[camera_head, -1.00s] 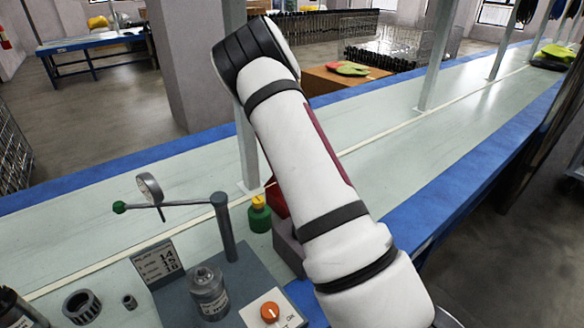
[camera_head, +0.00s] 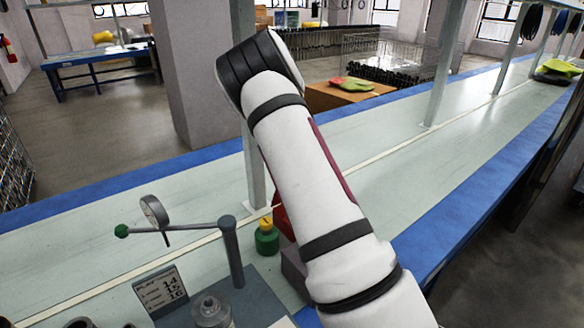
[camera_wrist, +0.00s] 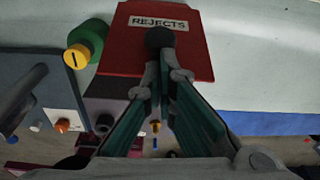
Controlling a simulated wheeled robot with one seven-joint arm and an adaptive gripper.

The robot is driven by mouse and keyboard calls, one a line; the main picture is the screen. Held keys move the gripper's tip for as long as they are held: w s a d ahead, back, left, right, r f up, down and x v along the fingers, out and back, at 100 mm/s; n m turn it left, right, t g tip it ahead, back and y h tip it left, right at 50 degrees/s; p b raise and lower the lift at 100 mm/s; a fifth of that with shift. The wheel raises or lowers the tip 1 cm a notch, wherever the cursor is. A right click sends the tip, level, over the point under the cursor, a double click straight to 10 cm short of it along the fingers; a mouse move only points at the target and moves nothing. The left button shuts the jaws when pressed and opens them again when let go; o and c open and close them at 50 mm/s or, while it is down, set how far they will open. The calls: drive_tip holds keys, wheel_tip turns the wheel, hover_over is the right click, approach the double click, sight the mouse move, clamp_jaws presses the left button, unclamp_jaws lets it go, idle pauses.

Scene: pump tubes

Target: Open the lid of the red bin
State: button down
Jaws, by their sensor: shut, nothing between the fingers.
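The red bin's lid (camera_wrist: 200,62), labelled REJECTS, fills the upper middle of the wrist view. A dark round knob (camera_wrist: 160,38) shows below the label. My gripper (camera_wrist: 164,66) is shut and empty, its fingertips converging just below the knob in the picture; I cannot tell whether they touch it. The lid looks closed as far as it shows. In the head view only a red sliver of the bin (camera_head: 282,222) shows beside my arm, which hides the rest of it and my gripper.
A green container with a yellow cap (camera_head: 266,237) stands left of the bin. A grey stand with a gauge (camera_head: 154,211) and a post (camera_head: 232,250) is further left.

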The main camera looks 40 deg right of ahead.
drive_tip(key=shift+r, duration=0.1)
wheel_tip(320, 180, up, 11)
drive_tip(key=w, duration=0.1)
drive_tip(key=s+f+m+t, duration=0.1)
drive_tip(key=s+f+t, duration=0.3)
drive_tip(key=s, duration=0.3)
drive_tip(key=s+f+t, duration=0.4)
drive_tip(key=s+f, duration=0.1)
drive_tip(key=s, duration=0.3)
drive_tip(key=w+a+f+b, duration=0.1)
drive_tip(key=w+f, duration=0.5)
drive_tip(key=w, duration=0.3)
drive_tip(key=shift+w+f+y+b, duration=0.2)
drive_tip(key=shift+f+y+b, duration=0.05)
drive_tip(key=shift+y+b, duration=0.1)
